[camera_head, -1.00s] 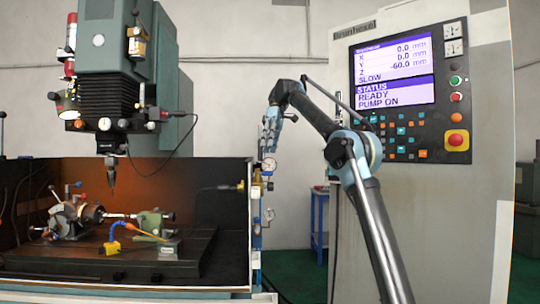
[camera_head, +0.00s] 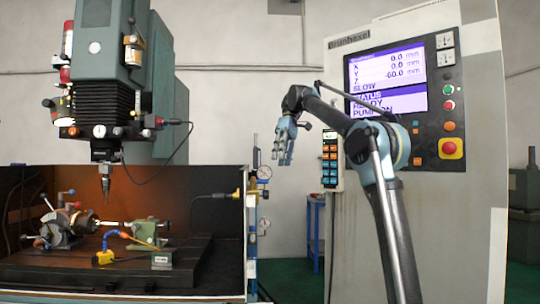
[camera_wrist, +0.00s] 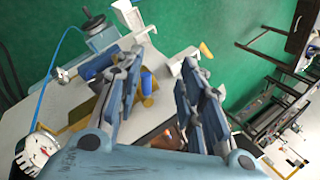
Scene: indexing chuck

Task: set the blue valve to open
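In the wrist view, a small blue handle (camera_wrist: 147,84) shows against a brass-coloured body between my fingers; it may be the blue valve, and part of it is hidden by my left finger. Its setting cannot be told. My gripper (camera_wrist: 160,62) has its fingers spread with nothing held between them. The blue valve cannot be made out clearly in the head view.
The milling machine's enclosure (camera_head: 215,222) is at left, with a chuck (camera_head: 68,226) inside. The control cabinet (camera_head: 470,215) stands right, behind my arm. A button pendant (camera_head: 330,172) hangs beside it. In the wrist view, a larger blue cylinder (camera_wrist: 97,65) and a dial (camera_wrist: 40,150) lie left.

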